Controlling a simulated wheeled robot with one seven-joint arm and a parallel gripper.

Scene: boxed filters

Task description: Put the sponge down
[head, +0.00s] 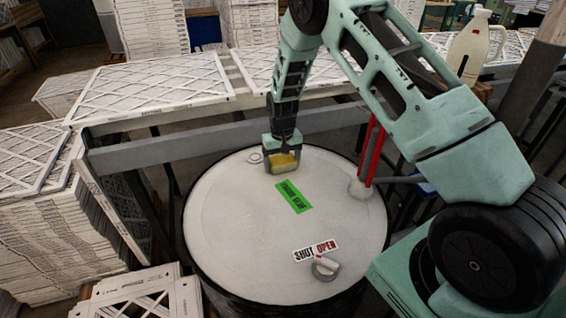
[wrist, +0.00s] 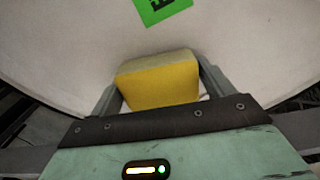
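The yellow sponge (head: 284,162) is at the far part of the round white drum lid (head: 230,220). My gripper (head: 283,168) points down there, with its fingers on either side of the sponge. In the wrist view the sponge (wrist: 160,86) fills nearly all the space between the two fingertips (wrist: 157,75), and my gripper looks shut on it. The sponge's underside is hidden, so I cannot tell whether it touches the lid or hangs just above it.
A green label (head: 293,196) lies on the lid, near the sponge. A SHUT/OPEN sign (head: 316,250) and a grey knob (head: 325,268) are at the near side. A red post (head: 373,150) stands at the right rim. Boxed filters (head: 150,85) lie behind. The lid's left part is clear.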

